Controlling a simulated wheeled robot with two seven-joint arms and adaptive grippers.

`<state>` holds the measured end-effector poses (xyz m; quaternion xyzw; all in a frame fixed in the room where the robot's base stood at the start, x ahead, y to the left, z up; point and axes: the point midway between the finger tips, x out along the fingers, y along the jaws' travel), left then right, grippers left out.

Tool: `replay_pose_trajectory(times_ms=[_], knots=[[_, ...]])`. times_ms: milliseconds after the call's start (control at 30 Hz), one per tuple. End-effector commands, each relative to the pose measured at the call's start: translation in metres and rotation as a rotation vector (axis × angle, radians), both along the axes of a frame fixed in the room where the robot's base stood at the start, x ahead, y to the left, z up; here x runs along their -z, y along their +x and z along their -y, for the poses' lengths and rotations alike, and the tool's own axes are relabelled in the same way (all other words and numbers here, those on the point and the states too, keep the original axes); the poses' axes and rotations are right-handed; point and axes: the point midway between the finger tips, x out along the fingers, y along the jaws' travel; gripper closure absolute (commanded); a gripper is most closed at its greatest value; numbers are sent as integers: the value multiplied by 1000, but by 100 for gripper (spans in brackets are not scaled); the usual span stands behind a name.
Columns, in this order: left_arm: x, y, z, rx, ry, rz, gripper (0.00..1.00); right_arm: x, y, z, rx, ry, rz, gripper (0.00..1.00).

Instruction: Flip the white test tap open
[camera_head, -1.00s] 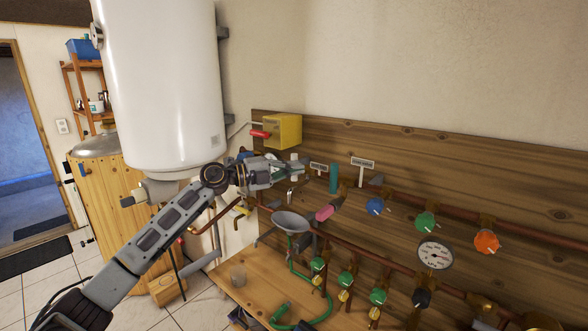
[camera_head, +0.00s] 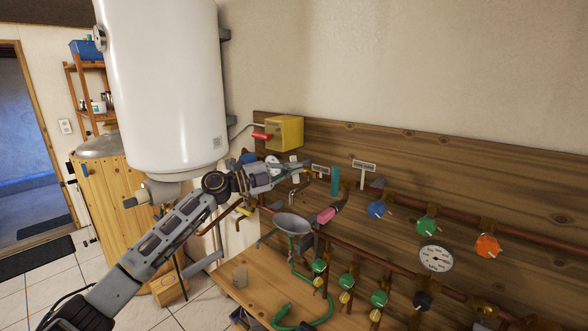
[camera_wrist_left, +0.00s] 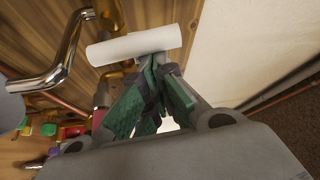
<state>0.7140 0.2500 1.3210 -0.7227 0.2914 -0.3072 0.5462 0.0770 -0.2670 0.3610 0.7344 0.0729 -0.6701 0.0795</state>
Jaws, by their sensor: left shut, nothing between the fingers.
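The white test tap's handle (camera_wrist_left: 135,45) shows in the left wrist view as a white cylinder lying across the top, beside a bent chrome spout (camera_wrist_left: 66,55). In the head view a small white piece (camera_head: 294,160), apparently the same handle, shows just behind my left gripper (camera_head: 304,166). My left gripper is shut and empty; its green-padded fingertips (camera_wrist_left: 160,66) are at the handle's lower edge in the left wrist view. I cannot tell whether they touch it. The tap's body is mostly hidden by the gripper. My right gripper is not in view.
A grey funnel (camera_head: 293,224) sits below the spout. Blue (camera_head: 376,209), green (camera_head: 426,225) and orange (camera_head: 487,246) knobs and a gauge (camera_head: 436,257) line the wooden panel to the right. A yellow box (camera_head: 284,133) with a red lever is above, the white tank (camera_head: 165,90) to the left.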

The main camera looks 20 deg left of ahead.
Motion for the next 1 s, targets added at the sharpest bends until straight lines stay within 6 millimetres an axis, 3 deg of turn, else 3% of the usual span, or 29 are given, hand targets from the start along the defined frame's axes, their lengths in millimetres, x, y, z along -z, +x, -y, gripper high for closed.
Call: replay_pose_trajectory(times_ms=[1000], knots=[[8,16,-42,-2,-834,-304,100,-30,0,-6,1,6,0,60]])
